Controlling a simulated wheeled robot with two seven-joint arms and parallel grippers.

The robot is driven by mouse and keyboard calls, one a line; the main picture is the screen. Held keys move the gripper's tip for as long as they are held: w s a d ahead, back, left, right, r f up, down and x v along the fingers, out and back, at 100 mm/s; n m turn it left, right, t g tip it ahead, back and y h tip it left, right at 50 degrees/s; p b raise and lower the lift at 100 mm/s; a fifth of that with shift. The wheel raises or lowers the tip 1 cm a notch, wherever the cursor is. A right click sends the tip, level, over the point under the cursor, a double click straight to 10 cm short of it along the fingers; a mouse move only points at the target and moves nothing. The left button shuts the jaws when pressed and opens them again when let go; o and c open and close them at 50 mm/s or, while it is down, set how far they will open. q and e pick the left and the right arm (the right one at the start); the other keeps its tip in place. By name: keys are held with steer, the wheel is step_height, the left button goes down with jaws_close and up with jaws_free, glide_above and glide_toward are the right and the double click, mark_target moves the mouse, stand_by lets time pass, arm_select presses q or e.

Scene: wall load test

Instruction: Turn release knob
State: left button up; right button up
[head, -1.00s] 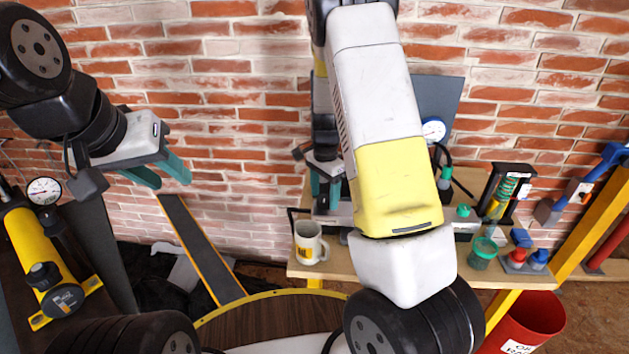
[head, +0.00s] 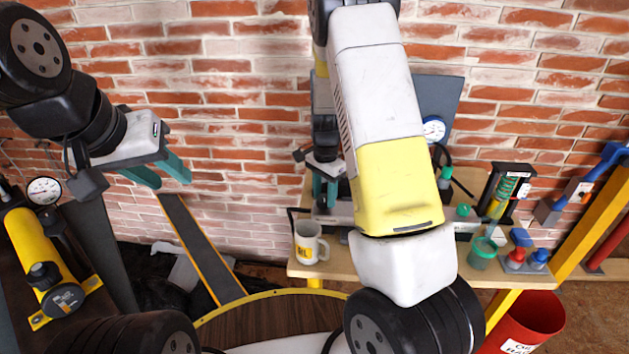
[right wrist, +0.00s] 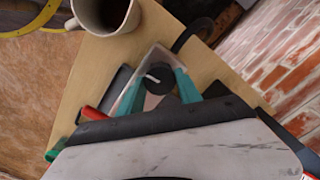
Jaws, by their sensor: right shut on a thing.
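The release knob is a dark round knob (right wrist: 159,79) with a white mark on top; it shows in the right wrist view, on a grey metal part on the wooden bench. My right gripper (right wrist: 161,84) has its teal fingers on both sides of the knob and is shut on it. In the head view my right gripper (head: 325,198) points down at the bench behind my own right arm, and the knob is hidden there. My left gripper (head: 170,181) is open and empty, in the air in front of the brick wall.
A mug (head: 309,243) stands on the bench (head: 350,268) close to the right gripper. A yellow cylinder (head: 38,253) with a gauge is at far left.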

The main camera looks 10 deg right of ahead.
mark_target(324, 197)
steer(key=n, duration=0.3)
steer(key=shift+n, duration=0.4)
steer(key=n, duration=0.4)
steer(key=shift+n, duration=0.3)
steer(key=n, duration=0.4)
steer(key=shift+n, duration=2.4)
steer(key=o, duration=1.4)
steer(key=shift+c, duration=0.2)
steer(key=shift+r, duration=3.95)
